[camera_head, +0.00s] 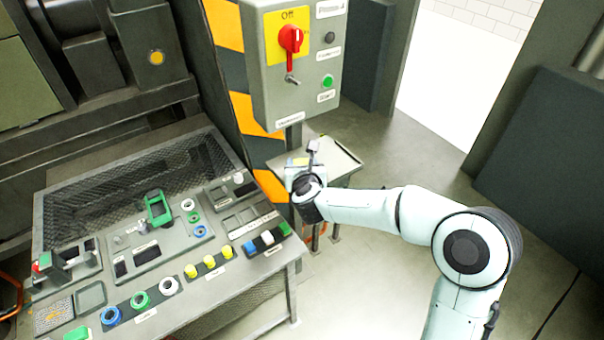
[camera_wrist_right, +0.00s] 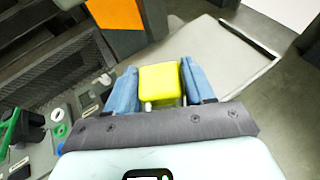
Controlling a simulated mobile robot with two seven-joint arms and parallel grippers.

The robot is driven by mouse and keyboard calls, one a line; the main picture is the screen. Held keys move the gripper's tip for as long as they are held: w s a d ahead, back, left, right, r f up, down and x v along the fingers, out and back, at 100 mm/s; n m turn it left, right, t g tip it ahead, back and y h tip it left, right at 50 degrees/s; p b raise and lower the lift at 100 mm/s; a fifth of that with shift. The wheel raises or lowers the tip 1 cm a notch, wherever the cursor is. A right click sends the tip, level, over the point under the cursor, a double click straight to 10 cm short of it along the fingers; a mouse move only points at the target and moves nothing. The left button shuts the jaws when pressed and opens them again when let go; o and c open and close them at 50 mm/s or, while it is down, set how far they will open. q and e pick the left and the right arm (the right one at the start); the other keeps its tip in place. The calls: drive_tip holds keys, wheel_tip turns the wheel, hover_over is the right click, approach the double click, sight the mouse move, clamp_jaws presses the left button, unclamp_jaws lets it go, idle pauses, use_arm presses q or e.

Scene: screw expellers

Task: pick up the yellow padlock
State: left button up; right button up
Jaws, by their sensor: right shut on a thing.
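The yellow padlock (camera_wrist_right: 160,84) sits between the two blue fingers of my right gripper (camera_wrist_right: 162,88) in the right wrist view. The gripper is shut on it, with a bit of its metal shackle showing at the near side. In the head view my right gripper (camera_head: 300,163) is at the small side shelf (camera_head: 343,158), below the grey control box; the padlock is mostly hidden there by the wrist. I cannot tell whether the padlock touches the shelf. My left gripper is not in view.
The control box (camera_head: 262,85) with a red switch hangs on a striped post right above my gripper. A sloped console (camera_head: 140,200) with several buttons and coloured parts stands at left. Open floor (camera_head: 370,270) lies at right.

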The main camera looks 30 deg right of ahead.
use_arm(q)
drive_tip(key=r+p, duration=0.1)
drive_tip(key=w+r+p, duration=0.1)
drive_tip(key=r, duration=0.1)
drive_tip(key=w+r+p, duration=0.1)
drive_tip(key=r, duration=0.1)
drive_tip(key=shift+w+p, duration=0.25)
drive_tip(key=shift+p, duration=0.15)
use_arm(e)
wheel_tip(320, 180, up, 15)
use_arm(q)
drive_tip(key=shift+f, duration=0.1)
